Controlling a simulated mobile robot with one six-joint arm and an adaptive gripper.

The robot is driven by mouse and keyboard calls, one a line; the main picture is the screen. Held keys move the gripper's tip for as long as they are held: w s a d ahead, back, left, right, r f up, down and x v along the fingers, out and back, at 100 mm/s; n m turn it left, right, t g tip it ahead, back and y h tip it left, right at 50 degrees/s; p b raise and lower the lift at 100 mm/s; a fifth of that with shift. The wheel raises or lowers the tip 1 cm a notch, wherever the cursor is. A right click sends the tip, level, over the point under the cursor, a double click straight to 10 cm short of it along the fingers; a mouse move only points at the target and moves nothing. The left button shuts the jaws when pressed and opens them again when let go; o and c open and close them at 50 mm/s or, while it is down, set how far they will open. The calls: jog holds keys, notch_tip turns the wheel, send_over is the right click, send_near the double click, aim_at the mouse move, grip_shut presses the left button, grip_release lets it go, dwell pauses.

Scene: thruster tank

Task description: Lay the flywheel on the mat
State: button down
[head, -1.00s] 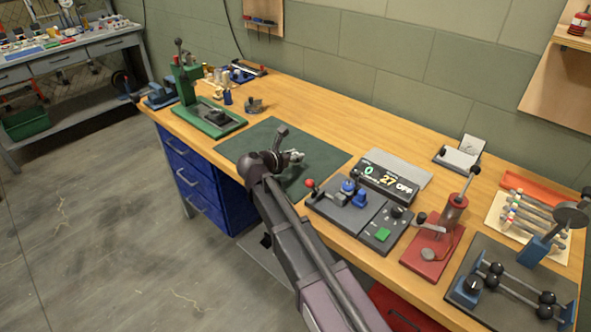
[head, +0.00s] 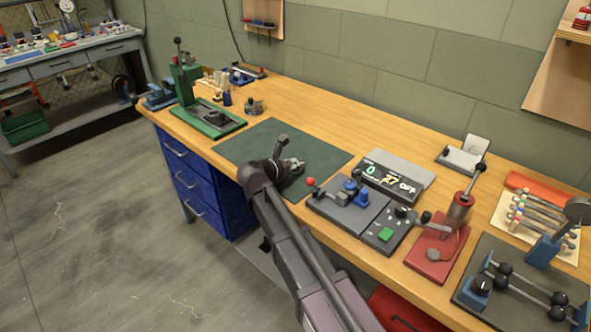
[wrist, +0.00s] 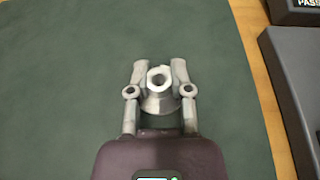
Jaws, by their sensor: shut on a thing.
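The flywheel (wrist: 159,101) is a small grey metal piece with a round hub and a bore, flaring wider below. My gripper (wrist: 160,82) is shut on it, with one finger on each side of the hub. In the head view my gripper (head: 293,164) is over the right part of the dark green mat (head: 248,145), and the flywheel is mostly hidden by my gripper and wrist. The mat lies flat on the wooden bench and fills most of the wrist view (wrist: 60,80). I cannot tell whether the flywheel touches the mat.
A grey control station (head: 350,215) with a red-knobbed lever and a display box (head: 398,178) stand close right of the mat. A green press (head: 207,115) stands at its left. The mat's left and middle are clear, as is the bench (head: 330,118) behind.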

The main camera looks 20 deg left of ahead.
jog(key=shift+f, duration=0.15)
jog(key=shift+f, duration=0.1)
jog(key=c, duration=0.5)
grip_release()
jog(key=shift+c, duration=0.2)
jog(key=shift+r, duration=0.25)
jog(key=p+v, duration=0.4)
jog(key=v, duration=0.8)
